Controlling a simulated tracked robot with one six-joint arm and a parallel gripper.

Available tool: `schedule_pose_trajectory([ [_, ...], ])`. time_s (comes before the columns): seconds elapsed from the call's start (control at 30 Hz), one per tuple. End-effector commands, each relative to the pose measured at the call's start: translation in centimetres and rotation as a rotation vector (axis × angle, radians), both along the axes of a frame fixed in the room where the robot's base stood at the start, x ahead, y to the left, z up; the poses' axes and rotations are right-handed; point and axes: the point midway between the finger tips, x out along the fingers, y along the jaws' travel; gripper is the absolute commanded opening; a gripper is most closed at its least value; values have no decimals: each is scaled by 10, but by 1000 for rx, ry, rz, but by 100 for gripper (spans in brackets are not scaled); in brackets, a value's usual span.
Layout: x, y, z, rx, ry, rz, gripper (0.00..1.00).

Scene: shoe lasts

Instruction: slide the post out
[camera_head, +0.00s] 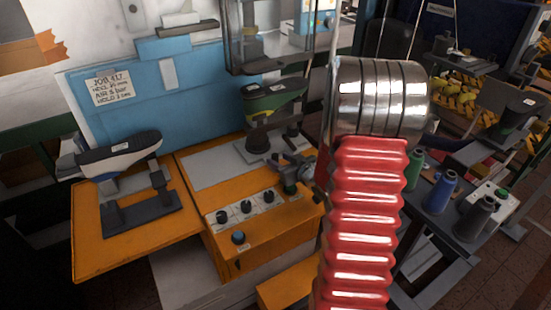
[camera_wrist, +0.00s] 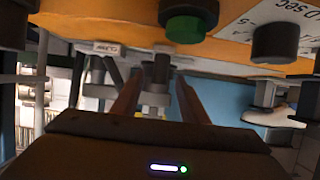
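In the wrist view my gripper (camera_wrist: 160,76) is open, its two brown fingers pointing away from the camera. A grey upright post-like part (camera_wrist: 161,68) shows between the fingers, with a gap visible on both sides. I cannot tell how deep it sits between them, or whether this is the task's post. I cannot make out my gripper's fingers there.
The orange console carries several dark knobs (camera_head: 246,208). A grey-and-white last (camera_head: 112,152) stands on the left orange table (camera_head: 90,252). Thread cones (camera_head: 438,190) stand at right. In the wrist view a green knob (camera_wrist: 186,25) is close above the fingers.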

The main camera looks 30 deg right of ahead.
Motion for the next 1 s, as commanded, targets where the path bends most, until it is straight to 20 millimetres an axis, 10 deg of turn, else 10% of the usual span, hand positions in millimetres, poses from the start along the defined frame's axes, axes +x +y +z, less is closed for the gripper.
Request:
schedule_pose_trajectory([
  [0.67,38,-2,-16,-1,0,0,40],
  [1.0,37,-2,-16,0,0,0,17],
])
